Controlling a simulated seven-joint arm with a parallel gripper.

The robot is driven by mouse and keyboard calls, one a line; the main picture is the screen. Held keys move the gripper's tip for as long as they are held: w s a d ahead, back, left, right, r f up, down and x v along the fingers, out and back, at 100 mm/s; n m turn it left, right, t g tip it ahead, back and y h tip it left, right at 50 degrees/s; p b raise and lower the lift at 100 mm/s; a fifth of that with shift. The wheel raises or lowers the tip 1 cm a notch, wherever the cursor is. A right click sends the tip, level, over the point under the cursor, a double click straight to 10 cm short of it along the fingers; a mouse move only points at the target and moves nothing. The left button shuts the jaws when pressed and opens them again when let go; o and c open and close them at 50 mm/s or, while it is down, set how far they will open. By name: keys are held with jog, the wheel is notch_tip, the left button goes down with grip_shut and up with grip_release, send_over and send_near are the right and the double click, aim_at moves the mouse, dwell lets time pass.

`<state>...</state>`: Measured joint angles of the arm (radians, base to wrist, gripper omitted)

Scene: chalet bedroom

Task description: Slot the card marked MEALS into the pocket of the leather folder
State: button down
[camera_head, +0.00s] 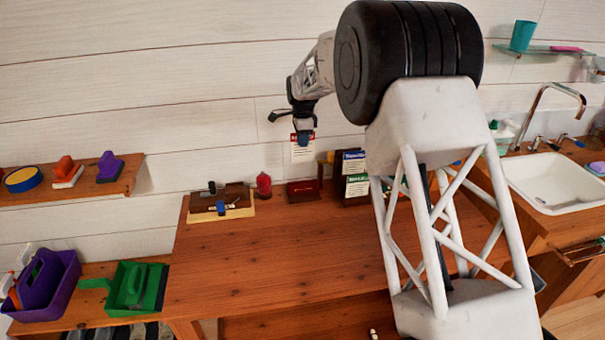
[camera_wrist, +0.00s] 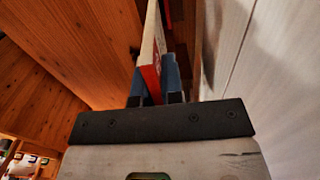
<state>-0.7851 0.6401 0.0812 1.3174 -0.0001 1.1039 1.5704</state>
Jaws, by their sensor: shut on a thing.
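My gripper (camera_head: 304,137) is shut on a white card with a red top band (camera_head: 302,154), held hanging upright in the air close to the plank wall. In the wrist view the card (camera_wrist: 151,50) shows nearly edge-on between the blue fingers of the gripper (camera_wrist: 155,82). Its lettering is too small to read. Below the card, at the back of the wooden desk, stands a low dark red-brown piece (camera_head: 303,191) that looks like the leather folder. The card is apart from it, above. I cannot make out the pocket opening.
A dark rack with blue-topped and green-topped cards (camera_head: 354,175) stands just right of the folder. A red bottle-like object (camera_head: 264,185) and a wooden stand (camera_head: 222,200) are to the left. The desk's front (camera_head: 270,255) is clear. A sink (camera_head: 560,182) lies far right.

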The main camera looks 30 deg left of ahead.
notch_tip(320, 180, down, 9)
jog(key=shift+f, duration=0.2)
dwell(0.4)
jog(key=shift+f, duration=1.9)
jog(key=shift+f, duration=0.2)
jog(key=c, duration=1.3)
grip_release()
jog(key=shift+o, duration=0.2)
jog(key=shift+r, duration=0.1)
notch_tip(320, 180, up, 12)
jog(key=shift+r, duration=0.1)
